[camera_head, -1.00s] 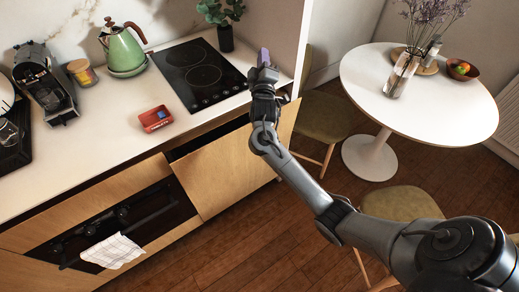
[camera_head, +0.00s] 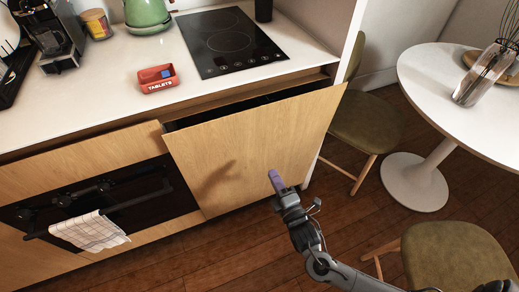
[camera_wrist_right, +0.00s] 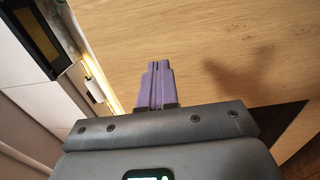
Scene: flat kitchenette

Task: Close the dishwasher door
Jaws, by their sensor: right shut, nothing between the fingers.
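The dishwasher door (camera_head: 240,140) is a light wood panel under the counter. It is tilted out at the top, with a dark gap (camera_head: 255,102) between its top edge and the counter. My right gripper (camera_head: 275,180) is in front of the door's lower right part, with its purple fingers shut and empty. Its shadow falls on the door. In the right wrist view the shut fingers (camera_wrist_right: 157,85) point at the wood door (camera_wrist_right: 220,45); I cannot tell whether they touch it. My left gripper is not in view.
The oven (camera_head: 100,200) with a hanging towel (camera_head: 90,231) is left of the door. The white counter (camera_head: 100,105) holds a red box (camera_head: 157,79) and a cooktop (camera_head: 228,42). Chairs (camera_head: 455,258) and a round table (camera_head: 440,85) stand at right. Wood floor (camera_head: 225,255) lies in front.

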